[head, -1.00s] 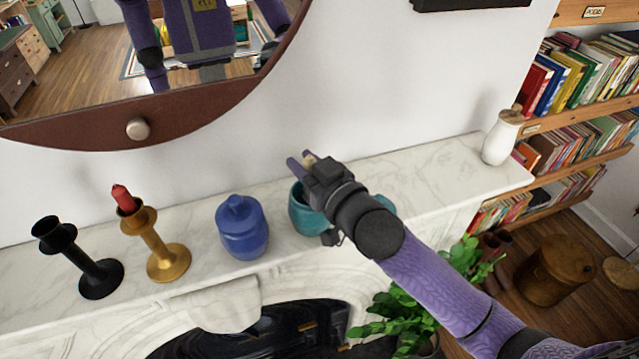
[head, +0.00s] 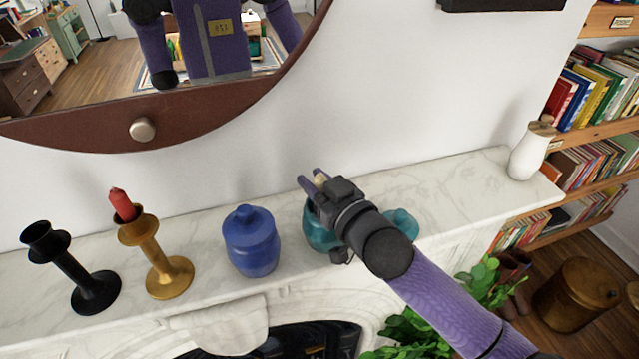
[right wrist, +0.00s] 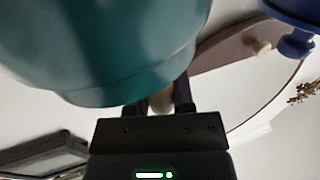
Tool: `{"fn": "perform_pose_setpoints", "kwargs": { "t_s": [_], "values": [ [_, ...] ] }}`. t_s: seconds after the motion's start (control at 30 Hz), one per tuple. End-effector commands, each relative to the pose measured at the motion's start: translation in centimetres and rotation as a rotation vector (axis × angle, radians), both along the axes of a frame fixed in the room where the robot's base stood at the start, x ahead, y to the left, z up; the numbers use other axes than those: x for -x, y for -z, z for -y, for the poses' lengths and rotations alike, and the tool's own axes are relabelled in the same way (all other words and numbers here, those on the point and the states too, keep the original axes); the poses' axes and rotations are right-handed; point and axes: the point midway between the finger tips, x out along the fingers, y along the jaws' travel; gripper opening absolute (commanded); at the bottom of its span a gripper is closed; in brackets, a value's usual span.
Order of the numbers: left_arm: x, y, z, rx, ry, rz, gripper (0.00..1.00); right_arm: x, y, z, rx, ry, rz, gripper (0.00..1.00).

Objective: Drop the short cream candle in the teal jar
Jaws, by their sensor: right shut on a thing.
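The short cream candle (head: 320,179) is between the fingers of my right gripper (head: 313,180), which is shut on it. In the head view the gripper is at the teal jar (head: 318,232), with its fingertips over the jar's back rim. The gripper hides the jar's mouth and much of its right side. In the right wrist view the candle (right wrist: 162,101) shows pale between the dark fingers, partly hidden behind the large teal jar (right wrist: 100,50). I cannot tell how far the candle is above the opening. My left gripper is not in view.
A teal lid (head: 402,222) lies on the marble mantel (head: 455,190) right of the jar, partly behind my arm. A blue lidded jar (head: 250,243), a gold candlestick (head: 155,255) with a red candle and a black candlestick (head: 75,270) stand left. A white vase (head: 528,152) stands far right.

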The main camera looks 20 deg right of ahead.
Motion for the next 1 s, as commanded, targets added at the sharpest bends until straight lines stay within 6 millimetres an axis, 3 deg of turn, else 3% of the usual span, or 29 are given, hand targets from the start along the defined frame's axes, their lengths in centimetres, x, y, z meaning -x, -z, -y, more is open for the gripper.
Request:
{"fn": "perform_pose_setpoints", "kwargs": {
  "t_s": [0.13, 0.4, 0.43, 0.6, 0.77, 0.9, 1.0],
  "values": [
    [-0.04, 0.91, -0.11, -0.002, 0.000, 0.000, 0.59, -0.03, 1.30, 0.04, 0.000, 0.001, 0.000, 0.00],
    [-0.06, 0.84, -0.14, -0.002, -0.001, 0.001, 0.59, -0.02, 1.30, 0.03, 0.000, 0.001, 0.000, 0.00],
    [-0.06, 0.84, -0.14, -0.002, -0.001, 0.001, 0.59, -0.02, 1.30, 0.03, 0.000, 0.001, 0.000, 0.36],
    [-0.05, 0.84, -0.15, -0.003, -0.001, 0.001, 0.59, -0.02, 1.30, 0.03, 0.000, 0.001, 0.000, 0.71],
    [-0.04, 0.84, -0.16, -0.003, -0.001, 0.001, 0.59, -0.02, 1.30, 0.03, 0.000, 0.001, 0.000, 0.71],
    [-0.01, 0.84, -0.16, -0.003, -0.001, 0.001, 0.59, -0.01, 1.31, 0.02, 0.000, 0.001, 0.000, 0.98],
    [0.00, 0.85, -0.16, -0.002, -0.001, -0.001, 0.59, -0.02, 1.31, 0.03, 0.000, 0.001, 0.000, 1.00]
  ]
}}
